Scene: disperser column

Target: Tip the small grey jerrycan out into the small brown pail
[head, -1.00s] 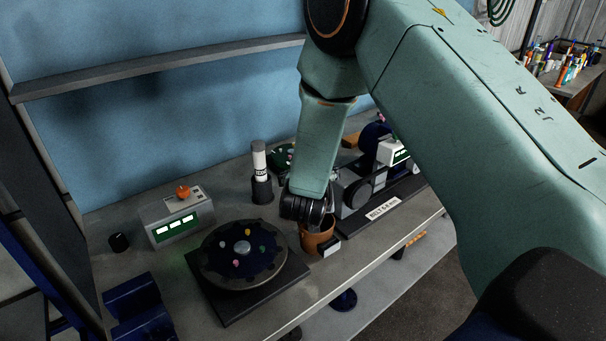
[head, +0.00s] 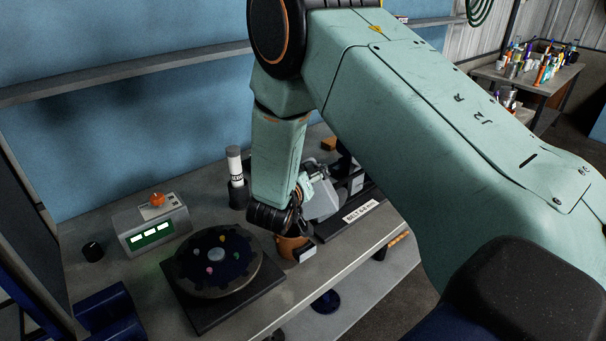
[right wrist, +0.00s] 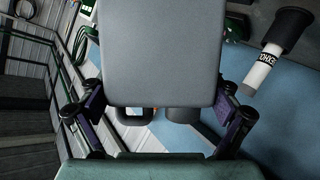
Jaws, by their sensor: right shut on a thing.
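The small grey jerrycan (head: 322,201) is held by my right gripper (head: 300,196) above and slightly right of the small brown pail. It looks tilted in the head view, partly hidden by my wrist. In the right wrist view the jerrycan (right wrist: 163,52) fills the upper middle, between the two dark fingers of my right gripper (right wrist: 163,112). The brown pail (head: 290,247) stands on the bench just below my wrist, which hides part of its rim. Its inside is hidden, and I cannot see anything flowing. My left gripper is out of view.
A dark round turntable (head: 218,262) with coloured spots is left of the pail. A grey box with a green display (head: 150,232) stands behind it. A labelled machine base (head: 358,215) is at right. The bench's front edge is close.

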